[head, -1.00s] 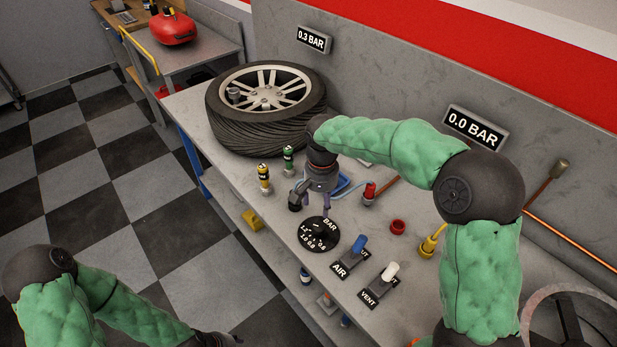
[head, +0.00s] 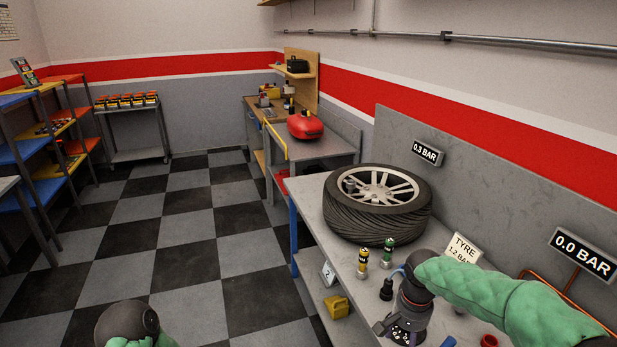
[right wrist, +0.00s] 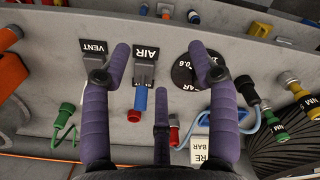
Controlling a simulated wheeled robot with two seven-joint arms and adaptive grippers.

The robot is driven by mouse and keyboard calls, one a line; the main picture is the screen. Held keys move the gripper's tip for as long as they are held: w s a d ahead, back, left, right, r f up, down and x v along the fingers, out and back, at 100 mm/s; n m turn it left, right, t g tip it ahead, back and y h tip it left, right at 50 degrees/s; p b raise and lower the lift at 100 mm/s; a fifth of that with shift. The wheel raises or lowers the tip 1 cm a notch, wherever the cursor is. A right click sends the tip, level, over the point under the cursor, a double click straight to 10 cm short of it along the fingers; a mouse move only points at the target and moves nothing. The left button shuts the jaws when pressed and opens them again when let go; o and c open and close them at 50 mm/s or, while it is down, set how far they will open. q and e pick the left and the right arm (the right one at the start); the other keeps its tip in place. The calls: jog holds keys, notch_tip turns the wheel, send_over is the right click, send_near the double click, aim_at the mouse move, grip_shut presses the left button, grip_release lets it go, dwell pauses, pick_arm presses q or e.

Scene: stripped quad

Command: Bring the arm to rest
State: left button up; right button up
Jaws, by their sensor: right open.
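My right arm comes in from the right in the head view. Its gripper (head: 406,312) hangs above the bench, beside the round black dial. In the right wrist view the purple fingers of this gripper (right wrist: 160,65) are spread apart with nothing between them. Below them show the VENT switch (right wrist: 95,52), the AIR switch (right wrist: 146,65) and the dial (right wrist: 184,72). Only a dark joint and some green cover of my left arm show at the bottom left of the head view; its gripper is out of view.
A tyre (head: 351,222) lies on the bench (head: 312,212), near yellow (head: 363,262) and green (head: 388,252) fittings and a TYRE sign (head: 462,250). Gauges read 0.3 BAR (head: 427,152) and 0.0 BAR (head: 583,255). Open checkered floor (head: 190,240) lies to the left.

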jog(key=s+a+f+n+y, duration=0.15)
jog(key=a+f, duration=0.25)
jog(key=f, duration=0.6)
jog(key=s+a+f+n+y, duration=0.1)
jog(key=s+a+f+y, duration=0.2)
jog(key=f, duration=0.7)
jog(key=s+a+f, duration=0.3)
jog(key=s+f, duration=0.3)
jog(key=s, duration=0.1)
jog(key=s+a+f+n, duration=0.1)
jog(key=s+a+f, duration=0.2)
jog(key=s+f, duration=0.3)
jog(key=shift+s, duration=0.85)
